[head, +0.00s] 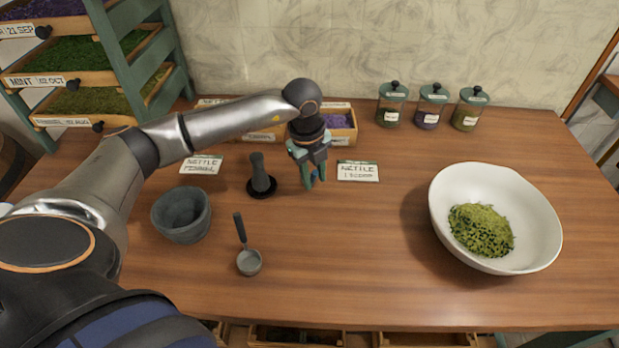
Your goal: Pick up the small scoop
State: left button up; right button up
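The small scoop (249,262) lies on the wooden table near the front, left of centre. It has a round grey bowl toward me and a dark handle pointing away. My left gripper (315,183) hangs fingers down over the back middle of the table, behind and to the right of the scoop and clear of it. Its fingers look apart. My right gripper is out of view.
A grey stone mortar (182,215) stands left of the scoop, and a dark pestle (261,176) stands behind it. A white bowl (545,235) of green herbs is at right. Nettle cards (358,171), a divided wooden box (343,134) and lidded jars (428,106) are behind. The front middle is clear.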

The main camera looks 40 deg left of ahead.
pick_arm(q)
grip_shut()
dwell(1.0)
